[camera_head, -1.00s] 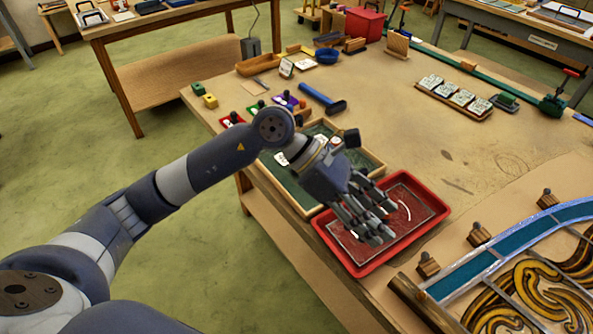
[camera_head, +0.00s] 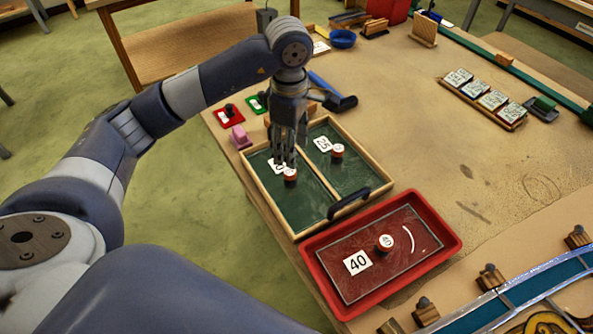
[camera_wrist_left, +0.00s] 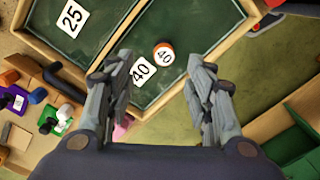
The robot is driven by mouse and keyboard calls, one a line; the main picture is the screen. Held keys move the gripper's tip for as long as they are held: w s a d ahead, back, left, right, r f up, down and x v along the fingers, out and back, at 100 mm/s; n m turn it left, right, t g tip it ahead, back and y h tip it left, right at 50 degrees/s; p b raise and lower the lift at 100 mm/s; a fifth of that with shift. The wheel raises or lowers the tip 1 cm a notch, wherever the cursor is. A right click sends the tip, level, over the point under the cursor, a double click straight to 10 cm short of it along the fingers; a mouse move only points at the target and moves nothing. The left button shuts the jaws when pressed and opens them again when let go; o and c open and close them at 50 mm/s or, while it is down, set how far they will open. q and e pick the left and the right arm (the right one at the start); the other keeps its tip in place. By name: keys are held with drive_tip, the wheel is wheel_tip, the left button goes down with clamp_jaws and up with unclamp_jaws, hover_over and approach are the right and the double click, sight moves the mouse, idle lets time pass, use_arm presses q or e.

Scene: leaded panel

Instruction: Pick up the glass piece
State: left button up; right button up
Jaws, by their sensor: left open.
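A wooden-framed tray (camera_head: 376,170) has two green compartments. The near-left one holds an orange-and-white knob (camera_head: 290,176) beside a white number label (camera_head: 276,167); both read 40 in the left wrist view (camera_wrist_left: 163,55). The other holds a 25 label (camera_head: 323,144) and a similar knob (camera_head: 337,150). A flat, clear-looking glass pane (camera_head: 350,287) lies in the red tray (camera_head: 448,226), with a 40 label and a knob on it. My left gripper (camera_head: 284,160) is open and empty, fingers down over the near-left compartment, partly covering its label. My right gripper is not in view.
A black handle (camera_head: 348,202) sits on the wooden tray's near edge. A leaded panel (camera_head: 520,300) lies at lower right. The table's middle right is mostly clear.

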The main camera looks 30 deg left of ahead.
sight(289, 170)
use_arm(q)
drive_tip(key=f, duration=0.2)
drive_tip(key=s+f+p, duration=0.1)
drive_tip(key=shift+f, duration=0.35)
drive_tip(key=shift+w+f, duration=0.1)
drive_tip(key=shift+f, duration=0.25)
wheel_tip(289, 170, down, 4)
drive_tip(key=p, duration=0.2)
drive_tip(key=shift+a+f+p, duration=0.1)
drive_tip(key=shift+p, duration=0.2)
drive_tip(key=shift+f, duration=0.2)
drive_tip(key=shift+w, duration=0.1)
drive_tip(key=c, duration=0.8)
clamp_jaws()
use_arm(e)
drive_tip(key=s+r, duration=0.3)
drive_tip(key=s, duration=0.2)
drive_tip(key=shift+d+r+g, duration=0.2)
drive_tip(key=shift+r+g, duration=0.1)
